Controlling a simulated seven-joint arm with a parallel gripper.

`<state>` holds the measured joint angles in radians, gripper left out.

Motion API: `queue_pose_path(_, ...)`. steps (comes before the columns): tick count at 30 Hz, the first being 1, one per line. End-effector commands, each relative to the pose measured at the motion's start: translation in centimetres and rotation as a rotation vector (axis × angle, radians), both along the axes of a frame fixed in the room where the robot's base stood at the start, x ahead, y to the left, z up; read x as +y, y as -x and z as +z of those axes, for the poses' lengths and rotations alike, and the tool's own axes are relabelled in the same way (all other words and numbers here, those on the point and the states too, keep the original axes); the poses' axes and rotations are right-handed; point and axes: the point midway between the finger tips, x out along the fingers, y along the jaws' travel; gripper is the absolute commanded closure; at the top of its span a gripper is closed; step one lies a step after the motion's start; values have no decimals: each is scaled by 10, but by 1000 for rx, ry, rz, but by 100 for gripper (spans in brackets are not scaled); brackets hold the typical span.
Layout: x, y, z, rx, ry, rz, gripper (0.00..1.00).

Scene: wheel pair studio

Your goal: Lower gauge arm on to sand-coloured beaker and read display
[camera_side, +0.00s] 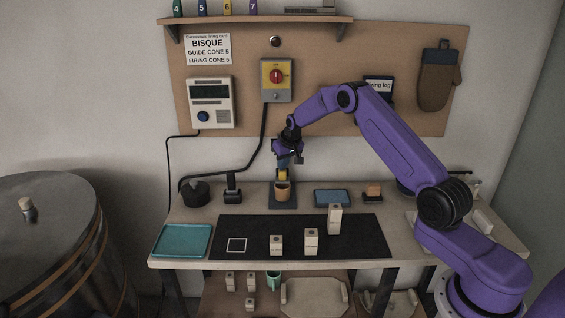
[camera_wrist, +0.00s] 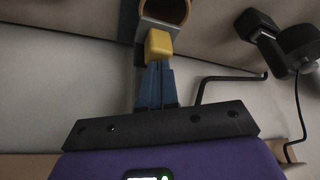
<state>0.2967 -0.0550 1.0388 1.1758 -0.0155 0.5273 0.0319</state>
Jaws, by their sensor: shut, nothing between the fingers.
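The sand-coloured beaker (camera_side: 283,191) stands upright on a dark base at the back of the table; part of its rim and dark inside shows at the top of the wrist view (camera_wrist: 178,10). A yellow block (camera_side: 283,174), apparently the gauge arm's end, is just above or at the beaker's rim. It also shows in the wrist view (camera_wrist: 158,43). My gripper (camera_side: 284,164) is above the block, its blue fingers (camera_wrist: 160,68) shut and empty, their tips at or touching the block. Whether the block touches the beaker is unclear. The gauge's display cannot be made out.
A wall box (camera_side: 210,102) has a dark screen. A red-knob switch box (camera_side: 276,79) is beside it. Several labelled pale blocks (camera_side: 311,241) stand on the black mat (camera_side: 355,240). A teal tray (camera_side: 182,240) is front left; a blue pad (camera_side: 332,197) is right of the beaker.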

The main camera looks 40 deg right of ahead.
Motion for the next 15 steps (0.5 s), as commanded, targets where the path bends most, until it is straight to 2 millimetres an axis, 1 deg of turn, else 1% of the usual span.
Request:
queue_pose_path(7,0,0,2,-1,0,0,100)
queue_pose_path(15,0,0,20,-1,0,0,100)
